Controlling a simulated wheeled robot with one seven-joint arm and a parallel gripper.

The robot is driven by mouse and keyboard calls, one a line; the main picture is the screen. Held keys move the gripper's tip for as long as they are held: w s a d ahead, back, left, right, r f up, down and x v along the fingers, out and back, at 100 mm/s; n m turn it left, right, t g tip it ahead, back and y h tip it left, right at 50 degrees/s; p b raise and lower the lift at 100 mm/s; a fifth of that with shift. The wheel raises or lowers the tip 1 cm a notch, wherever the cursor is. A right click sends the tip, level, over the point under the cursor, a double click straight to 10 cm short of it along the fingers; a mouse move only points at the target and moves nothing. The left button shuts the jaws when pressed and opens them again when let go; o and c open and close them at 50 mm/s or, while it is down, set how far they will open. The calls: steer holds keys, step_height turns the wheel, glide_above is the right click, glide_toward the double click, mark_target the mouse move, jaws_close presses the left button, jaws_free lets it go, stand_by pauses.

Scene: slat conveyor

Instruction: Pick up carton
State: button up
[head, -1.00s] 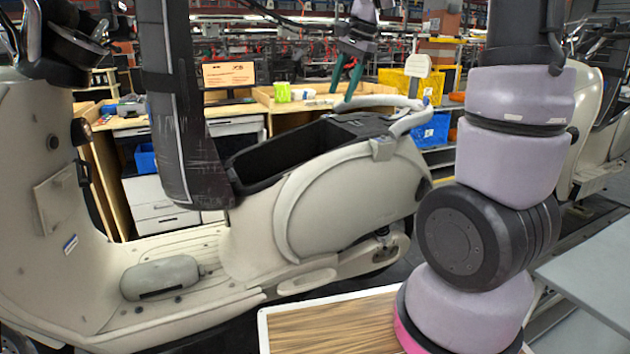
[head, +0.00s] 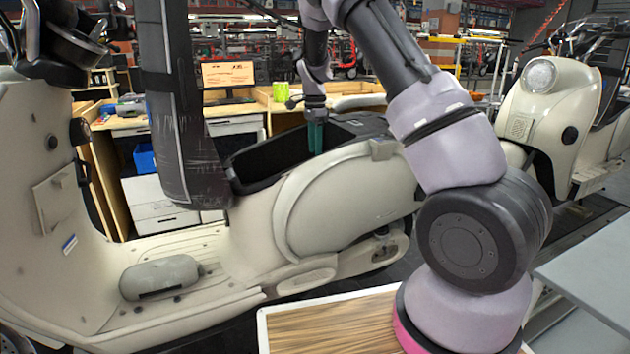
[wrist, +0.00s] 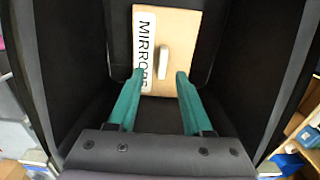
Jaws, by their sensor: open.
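The carton (wrist: 184,38) is a tan box with a white label reading "MIRRO…" and a pale raised tab on top. It lies inside the black under-seat bin (head: 262,160) of the cream scooter (head: 335,200). The bin wall hides the carton in the head view. My gripper (head: 316,137) points down into the bin opening. In the wrist view its green fingers (wrist: 159,76) are apart, on either side of the tab's lower end in the picture, with nothing held. The gap between fingertips and carton cannot be judged.
The bin's dark walls (wrist: 60,70) rise close around the gripper. The scooter's raised black seat (head: 180,110) stands left of the opening. A workbench (head: 225,112) with a monitor is behind. A second scooter (head: 550,100) is at the right.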

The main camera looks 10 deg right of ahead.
steer(key=f, duration=0.6)
steer(key=shift+w+d, duration=0.1)
steer(key=shift+w, duration=0.15)
steer(key=shift+r, duration=0.1)
jaws_close()
stand_by(1.1)
